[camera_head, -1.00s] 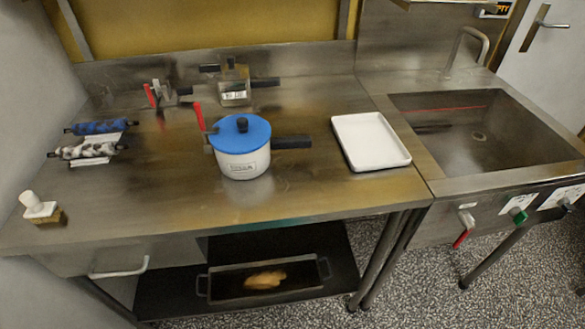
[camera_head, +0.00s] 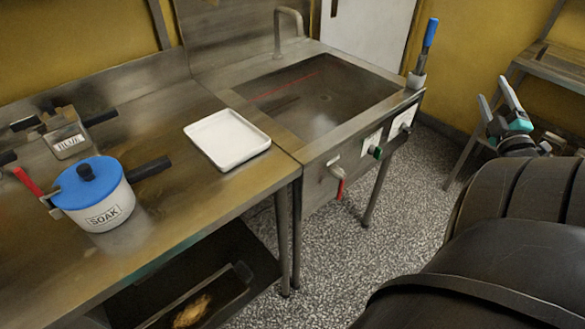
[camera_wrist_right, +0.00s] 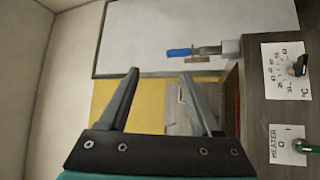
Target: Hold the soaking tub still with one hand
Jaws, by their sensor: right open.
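The soaking tub (camera_head: 105,212) is a white pot labelled SOAK, with a blue lid (camera_head: 92,180) and a dark knob. It stands upright on the steel counter at the left of the head view, a black handle (camera_head: 149,168) pointing right. My right gripper (camera_head: 497,90) is open and empty at the right of the head view, beyond the sink and far from the tub. Its two spread fingers also show in the right wrist view (camera_wrist_right: 158,75). The tub is not in the wrist view. My left gripper is not in view.
A white tray (camera_head: 227,160) lies between tub and sink (camera_head: 315,115). A steel container (camera_head: 66,135) stands behind the tub. A blue-handled tool (camera_head: 429,38) stands at the sink's right corner. The wrist view shows a heater switch (camera_wrist_right: 300,147) and temperature dial (camera_wrist_right: 298,66).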

